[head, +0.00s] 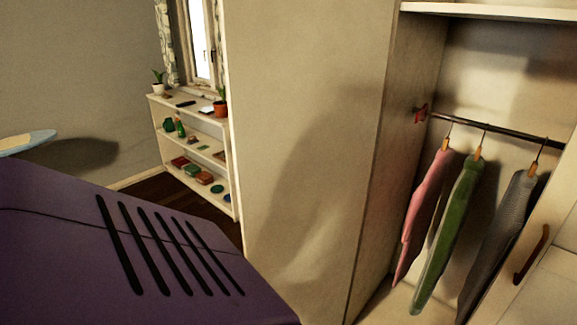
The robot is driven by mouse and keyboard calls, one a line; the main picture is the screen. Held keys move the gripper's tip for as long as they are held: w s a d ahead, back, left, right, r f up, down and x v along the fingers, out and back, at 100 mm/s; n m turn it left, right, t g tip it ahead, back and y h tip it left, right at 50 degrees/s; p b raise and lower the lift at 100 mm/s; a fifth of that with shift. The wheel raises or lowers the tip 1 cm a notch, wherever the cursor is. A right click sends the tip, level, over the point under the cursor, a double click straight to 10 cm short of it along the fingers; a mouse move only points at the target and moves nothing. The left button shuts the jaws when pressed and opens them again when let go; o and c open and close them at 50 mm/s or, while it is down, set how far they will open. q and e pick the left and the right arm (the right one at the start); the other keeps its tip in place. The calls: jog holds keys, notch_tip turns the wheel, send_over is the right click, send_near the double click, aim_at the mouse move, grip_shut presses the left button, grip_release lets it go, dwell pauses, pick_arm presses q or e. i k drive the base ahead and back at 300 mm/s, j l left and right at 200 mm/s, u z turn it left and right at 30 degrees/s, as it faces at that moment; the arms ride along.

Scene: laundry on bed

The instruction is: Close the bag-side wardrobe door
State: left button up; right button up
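The wardrobe stands open in the head view, and its inside (500,90) shows at the right. A pale door panel with a dark brown handle (531,255) shows at the lower right. A broad, plain beige panel (310,140) fills the middle of the view, left of the opening. I cannot tell whether it is an open door or the wardrobe's outer side. No bag can be made out. Neither of my grippers is in view.
Pink (424,210), green (449,235) and grey (500,240) garments hang from a dark rail (500,130) in the wardrobe. A low white shelf (195,115) with plants and small items stands by the window (202,40). An ironing-board-like blue end (25,141) shows at far left.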

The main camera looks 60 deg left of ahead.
aim_at(305, 81)
jog(key=k+j+z, duration=0.1)
jog(key=k+j, duration=0.15)
jog(key=j, duration=0.2)
jog(key=k+j, duration=0.3)
jog(key=j, duration=0.15)
jog(key=j+z, duration=0.1)
jog(key=j, duration=0.45)
jog(key=k+j+z, duration=0.15)
jog(key=j, duration=0.35)
jog(key=i+j, duration=0.1)
jog(key=j, duration=0.45)
jog(key=j+z, duration=0.1)
jog(key=j, duration=0.45)
jog(key=i, duration=0.05)
